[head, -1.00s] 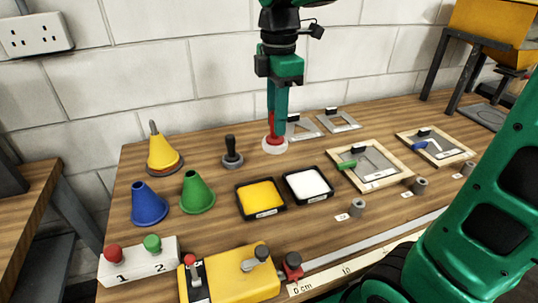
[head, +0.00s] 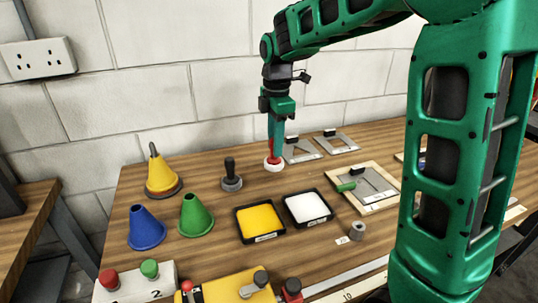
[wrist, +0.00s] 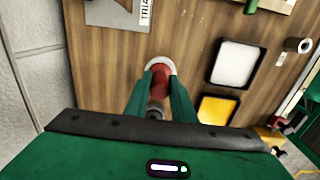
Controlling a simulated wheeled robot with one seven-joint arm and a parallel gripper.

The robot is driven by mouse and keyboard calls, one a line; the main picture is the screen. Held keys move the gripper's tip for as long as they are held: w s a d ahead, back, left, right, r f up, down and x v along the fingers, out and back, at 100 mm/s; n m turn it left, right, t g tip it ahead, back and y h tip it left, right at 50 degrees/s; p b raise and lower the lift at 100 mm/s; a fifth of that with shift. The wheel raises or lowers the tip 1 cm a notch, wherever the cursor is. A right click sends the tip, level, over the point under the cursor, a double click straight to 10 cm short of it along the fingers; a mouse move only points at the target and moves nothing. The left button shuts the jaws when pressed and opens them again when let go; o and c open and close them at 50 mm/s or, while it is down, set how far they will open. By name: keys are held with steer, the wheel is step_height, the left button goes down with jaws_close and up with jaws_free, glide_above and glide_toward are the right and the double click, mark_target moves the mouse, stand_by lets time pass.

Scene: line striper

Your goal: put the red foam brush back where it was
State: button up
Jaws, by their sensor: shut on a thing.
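My gripper (head: 277,146) is shut on the red foam brush (head: 272,159), which is upright with its round white foam end down. In the wrist view the brush (wrist: 160,79) stands between my two fingers (wrist: 161,86), with the white end beyond them. The foam is at or just above the wooden table top; I cannot tell whether it touches. A green-handled brush (head: 346,186) lies on a wood-framed screen to the right.
Yellow (head: 260,221) and white (head: 307,207) paint trays lie in front of the brush. A black-handled stamp (head: 231,175) stands to its left. Metal stencils (head: 302,152) lie behind right. Blue (head: 146,228), green (head: 196,215) and yellow (head: 161,176) cones stand left. My arm hides the right side.

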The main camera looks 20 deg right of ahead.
steer(key=shift+f, duration=1.7)
steer(key=shift+f, duration=0.1)
steer(key=o, duration=0.9)
step_height(320, 180, up, 12)
steer(key=shift+s+r, duration=0.1)
steer(key=shift+r, duration=0.05)
